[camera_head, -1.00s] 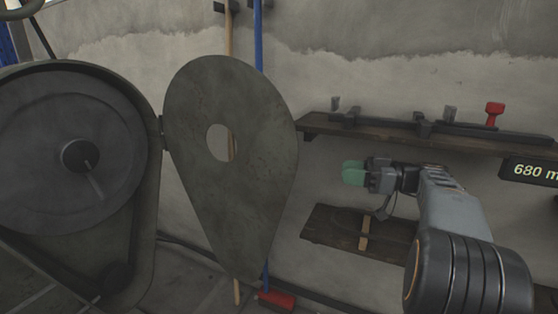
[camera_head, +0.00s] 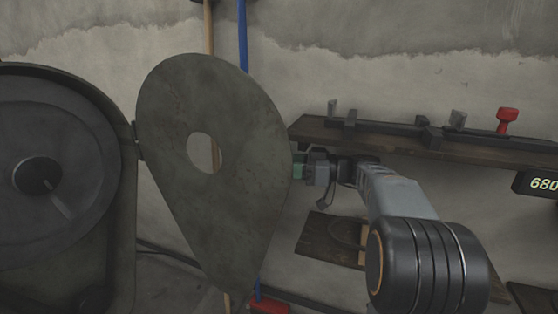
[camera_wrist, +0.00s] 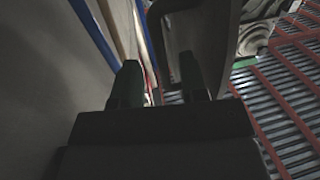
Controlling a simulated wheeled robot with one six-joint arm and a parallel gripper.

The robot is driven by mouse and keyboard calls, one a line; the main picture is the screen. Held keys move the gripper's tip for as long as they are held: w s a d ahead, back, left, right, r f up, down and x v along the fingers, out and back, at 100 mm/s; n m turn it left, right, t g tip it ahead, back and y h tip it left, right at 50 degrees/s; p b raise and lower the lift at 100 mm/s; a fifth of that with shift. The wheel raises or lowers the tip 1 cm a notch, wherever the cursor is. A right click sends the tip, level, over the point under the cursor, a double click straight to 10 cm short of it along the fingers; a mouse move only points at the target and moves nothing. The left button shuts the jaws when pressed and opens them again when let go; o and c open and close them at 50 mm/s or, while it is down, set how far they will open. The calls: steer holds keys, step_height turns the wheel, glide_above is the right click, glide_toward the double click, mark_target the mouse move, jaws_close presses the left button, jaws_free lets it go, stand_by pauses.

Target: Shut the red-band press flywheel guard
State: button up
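The flywheel guard (camera_head: 215,215) is a dark, teardrop-shaped plate with a round hole. It stands swung open, hinged on its left edge to the press housing (camera_head: 126,200), so the flywheel (camera_head: 75,150) is exposed. No red band shows on this press. My gripper (camera_head: 297,170) is at the guard's right edge, its green fingertips partly hidden behind it. In the wrist view the two fingers (camera_wrist: 158,85) are spread apart. The guard (camera_wrist: 212,40) fills the area beyond the right finger, and a dark bar like a handle (camera_wrist: 155,35) shows beyond and between the fingers.
A wooden shelf (camera_head: 385,140) with a dark rail and a red-topped part (camera_head: 507,120) runs along the wall at right. A lower board (camera_head: 325,245) lies beneath my arm. A blue pole (camera_head: 243,40) and a wooden pole (camera_head: 208,40) stand behind the guard.

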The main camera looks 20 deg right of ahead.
mark_target(279, 164)
steer(key=shift+p+x, duration=0.5)
steer(key=shift+x, duration=1.15)
jaws_close()
